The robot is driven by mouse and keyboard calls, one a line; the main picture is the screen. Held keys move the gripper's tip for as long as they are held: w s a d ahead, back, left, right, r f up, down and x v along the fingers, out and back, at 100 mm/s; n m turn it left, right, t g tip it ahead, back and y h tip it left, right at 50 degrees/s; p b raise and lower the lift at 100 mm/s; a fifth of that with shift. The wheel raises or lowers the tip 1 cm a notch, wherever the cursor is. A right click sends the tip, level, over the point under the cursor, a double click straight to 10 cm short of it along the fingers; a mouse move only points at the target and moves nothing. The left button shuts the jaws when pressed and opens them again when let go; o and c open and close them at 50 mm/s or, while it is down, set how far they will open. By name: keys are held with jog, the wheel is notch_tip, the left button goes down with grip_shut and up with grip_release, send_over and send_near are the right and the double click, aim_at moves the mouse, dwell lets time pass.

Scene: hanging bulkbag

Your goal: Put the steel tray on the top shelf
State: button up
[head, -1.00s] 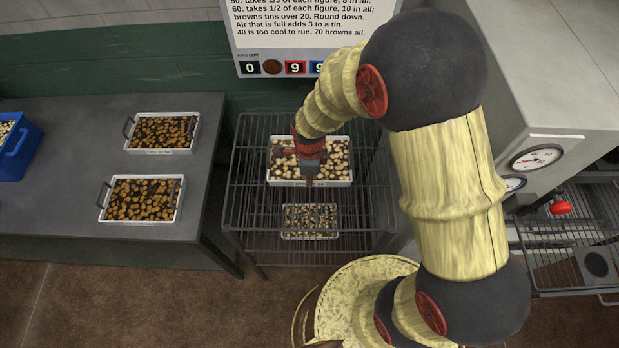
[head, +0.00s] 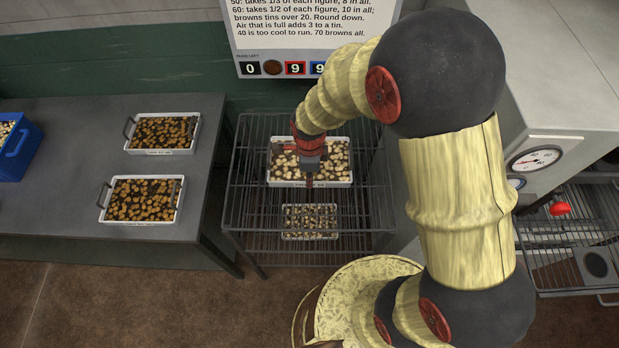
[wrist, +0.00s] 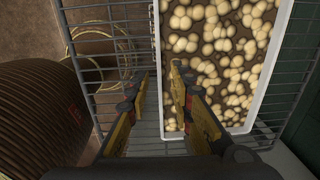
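A pale-rimmed tray (head: 310,184) full of light, round, mushroom-like pieces sits on the upper part of a wire rack (head: 240,180). It also shows in the wrist view (wrist: 162,110). My gripper (head: 310,182) is over this tray in the head view. In the wrist view my gripper (wrist: 157,75) is open, with its two fingers apart on either side of the tray's near-side rim; whether they touch it I cannot tell. A smaller-looking tray (head: 310,238) of similar pieces shows through the wires, lower in the rack. I cannot tell which tray is the steel one.
A grey table (head: 60,180) at left bears two trays of brown pieces (head: 162,151) (head: 140,222) and a blue bin (head: 22,145). A sign (head: 315,30) hangs behind the rack. A machine with a gauge (head: 534,160) and another wire shelf (head: 560,240) stand at right.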

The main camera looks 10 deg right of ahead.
jog(key=s+d+r+n+t, duration=0.1)
jog(key=s+d+r+n, duration=0.15)
jog(key=r, duration=0.55)
jog(key=s+d+r+n+t, duration=0.15)
jog(key=r+n, duration=0.25)
jog(key=r, duration=0.5)
jog(key=s+d+r+n, duration=0.2)
jog(key=r+n, duration=0.2)
jog(key=r, duration=0.4)
jog(key=s+d+r+n+t, duration=0.2)
jog(key=s+d+r+n, duration=0.2)
jog(key=s+r+n, duration=0.3)
jog(key=s+n, duration=0.2)
jog(key=shift+s+n+t+p, duration=0.2)
jog(key=shift+n+t+p, duration=0.15)
notch_tip(320, 180, down, 10)
jog(key=b, duration=1)
jog(key=shift+f, duration=0.15)
jog(key=shift+d, duration=0.1)
